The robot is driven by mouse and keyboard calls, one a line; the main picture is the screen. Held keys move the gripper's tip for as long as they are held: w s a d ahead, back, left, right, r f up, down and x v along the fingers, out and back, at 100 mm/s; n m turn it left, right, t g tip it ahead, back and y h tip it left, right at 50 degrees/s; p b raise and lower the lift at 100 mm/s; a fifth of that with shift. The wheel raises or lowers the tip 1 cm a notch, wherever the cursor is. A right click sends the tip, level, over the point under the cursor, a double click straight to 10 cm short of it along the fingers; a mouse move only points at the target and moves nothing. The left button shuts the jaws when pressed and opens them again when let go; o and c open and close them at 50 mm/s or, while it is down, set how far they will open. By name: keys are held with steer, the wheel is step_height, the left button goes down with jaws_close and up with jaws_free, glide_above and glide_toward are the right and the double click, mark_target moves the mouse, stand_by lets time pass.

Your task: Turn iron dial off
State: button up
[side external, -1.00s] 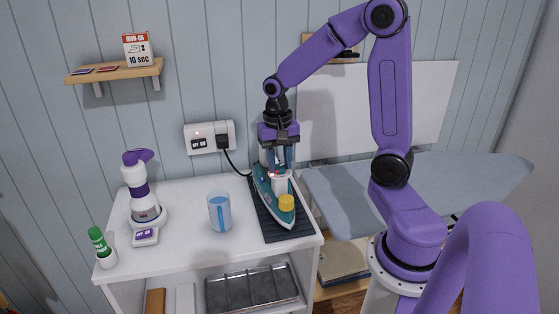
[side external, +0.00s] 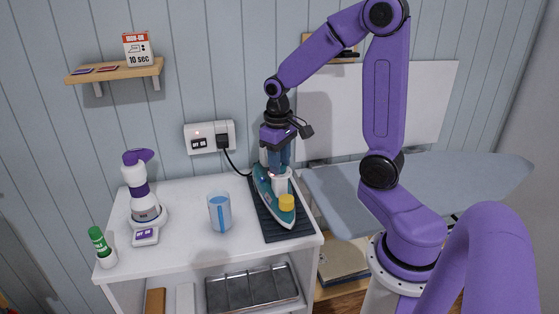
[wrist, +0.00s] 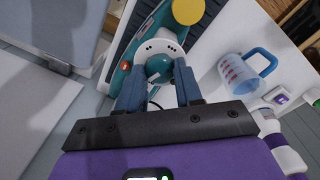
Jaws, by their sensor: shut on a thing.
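The teal and white iron (side external: 264,190) lies on a dark ribbed mat (side external: 268,226) at the right of the white cabinet top. A yellow cap (side external: 286,202) sits on its near end. In the wrist view, the iron's round teal dial (wrist: 158,68) sits on a white plate with small dots. My gripper (wrist: 159,88) is over the iron, its two blue-grey fingers shut on the dial from both sides. The fingertips also show above the iron in the side view (side external: 277,168). A small red-orange light (wrist: 125,65) shows on the iron beside the dial.
A blue measuring cup (side external: 219,211) stands left of the iron. A wall outlet (side external: 209,137) holds the iron's plug. An ironing board (side external: 430,190) is at the right.

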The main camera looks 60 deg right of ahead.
steer(key=shift+n, duration=2.2)
steer(key=o, duration=1)
steer(key=shift+o, duration=0.2)
step_height(320, 180, up, 17)
steer(key=shift+a+r, duration=0.2)
steer(key=shift+a, duration=0.15)
steer(key=shift+s, duration=0.1)
